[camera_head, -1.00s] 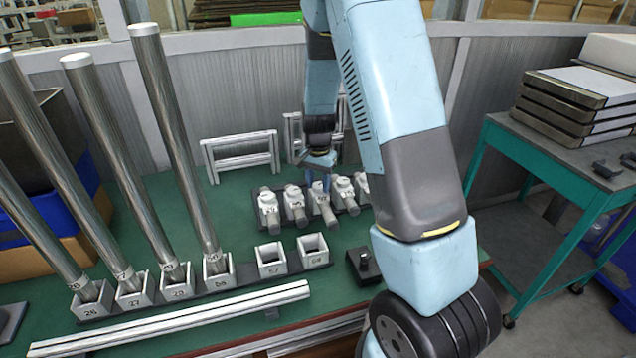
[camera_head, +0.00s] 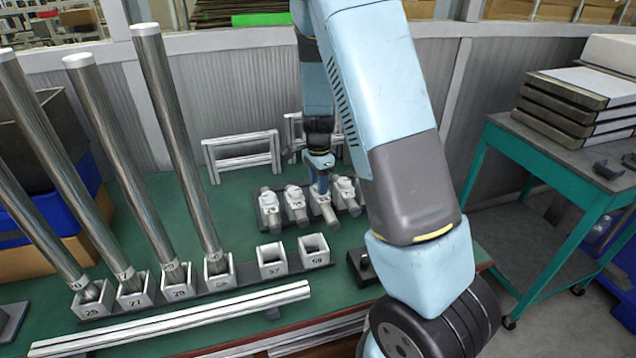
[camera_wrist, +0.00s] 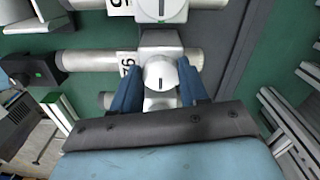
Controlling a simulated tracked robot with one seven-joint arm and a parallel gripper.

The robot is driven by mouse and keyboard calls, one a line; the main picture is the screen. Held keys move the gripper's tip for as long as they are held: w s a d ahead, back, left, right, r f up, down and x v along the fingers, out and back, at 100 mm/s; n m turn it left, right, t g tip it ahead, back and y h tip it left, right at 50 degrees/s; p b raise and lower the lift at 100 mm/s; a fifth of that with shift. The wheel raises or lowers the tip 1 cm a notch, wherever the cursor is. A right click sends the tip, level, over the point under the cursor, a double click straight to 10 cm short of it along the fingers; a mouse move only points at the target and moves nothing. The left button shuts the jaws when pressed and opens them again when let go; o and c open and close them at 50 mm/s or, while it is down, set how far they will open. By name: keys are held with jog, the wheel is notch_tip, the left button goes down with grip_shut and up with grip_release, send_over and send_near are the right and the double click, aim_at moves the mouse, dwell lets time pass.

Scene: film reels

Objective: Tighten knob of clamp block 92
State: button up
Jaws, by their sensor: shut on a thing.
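The clamp block (camera_wrist: 158,43) under my gripper is light grey, with a rod through it and a label that is partly hidden; only a first digit like 9 shows. Its round white knob (camera_wrist: 160,72) carries a dark line running roughly along the fingers. My gripper (camera_wrist: 158,86) is shut on this knob, with one blue finger on each side. In the head view my gripper (camera_head: 320,184) reaches down at the row of clamp blocks, on the third one from the left (camera_head: 322,207). Its knob is hidden there by the gripper.
Neighbouring clamp blocks (camera_head: 295,203) stand close on both sides. Numbered sockets (camera_head: 272,260) are in front, several holding tall metal tubes (camera_head: 178,150). A small dark block with a knob (camera_head: 362,264) stands at the front right. White frames (camera_head: 242,155) stand behind.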

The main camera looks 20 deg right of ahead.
jog(key=shift+w+r, duration=0.1)
jog(key=shift+w, duration=0.05)
jog(key=o, duration=1.1)
jog(key=shift+c, duration=0.2)
notch_tip(320, 180, up, 14)
jog(key=shift+f, duration=0.25)
